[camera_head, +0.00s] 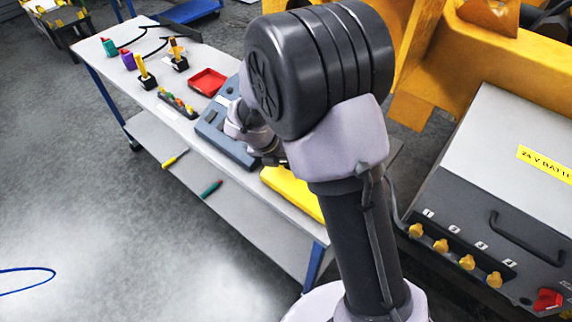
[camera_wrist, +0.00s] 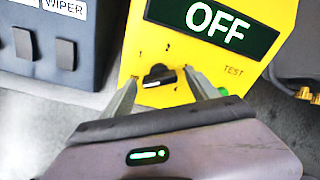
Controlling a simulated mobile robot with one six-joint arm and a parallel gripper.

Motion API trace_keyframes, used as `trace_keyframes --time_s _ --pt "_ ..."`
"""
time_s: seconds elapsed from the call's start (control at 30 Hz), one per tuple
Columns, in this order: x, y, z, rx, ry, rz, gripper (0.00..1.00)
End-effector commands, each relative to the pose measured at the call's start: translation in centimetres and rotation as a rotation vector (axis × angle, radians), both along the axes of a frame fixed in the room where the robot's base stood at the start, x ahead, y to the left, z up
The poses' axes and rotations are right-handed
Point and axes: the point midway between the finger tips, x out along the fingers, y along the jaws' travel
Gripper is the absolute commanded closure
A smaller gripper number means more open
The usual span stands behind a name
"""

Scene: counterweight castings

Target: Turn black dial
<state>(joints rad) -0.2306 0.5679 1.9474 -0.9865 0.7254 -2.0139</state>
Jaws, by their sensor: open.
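The black dial (camera_wrist: 159,76) sits on the front of a yellow meter (camera_wrist: 205,60) whose display reads OFF, in the wrist view. My gripper (camera_wrist: 161,78) is open, with one finger to the left of the dial and one to the right. Gaps show between the fingers and the dial; I cannot tell their depth. In the head view the yellow meter (camera_head: 293,194) lies on the bench, partly hidden by my arm, and the dial is not visible.
A grey-blue box (camera_wrist: 48,40) marked WIPER stands left of the meter. A green part (camera_wrist: 223,91) shows beside the right finger. The bench (camera_head: 205,60) holds a red tray (camera_head: 207,82) and several tools. A battery box (camera_head: 515,150) stands at right.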

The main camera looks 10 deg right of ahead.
Motion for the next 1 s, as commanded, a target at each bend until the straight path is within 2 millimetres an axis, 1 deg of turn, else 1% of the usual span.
trace_keyframes --time_s 0.07,0.3,0.37,0.4,0.47,0.5,0.63,0.87,1.0 --pt "0.13 -0.17 -0.43 0.001 -0.001 -0.001 0.31" --pt "0.16 -0.23 -0.40 0.001 -0.002 0.000 0.31" --pt "0.16 -0.23 -0.39 0.001 -0.002 0.000 0.41" --pt "0.15 -0.22 -0.39 0.001 -0.002 0.000 0.49" --pt "0.15 -0.22 -0.39 0.001 -0.002 0.000 0.60" --pt "0.15 -0.22 -0.39 0.001 -0.002 0.000 0.68" --pt "0.15 -0.22 -0.38 0.000 -0.001 -0.001 0.93" --pt "0.14 -0.22 -0.40 0.007 -0.009 -0.020 0.93" --pt "0.13 -0.23 -0.41 0.023 -0.032 -0.071 0.93"
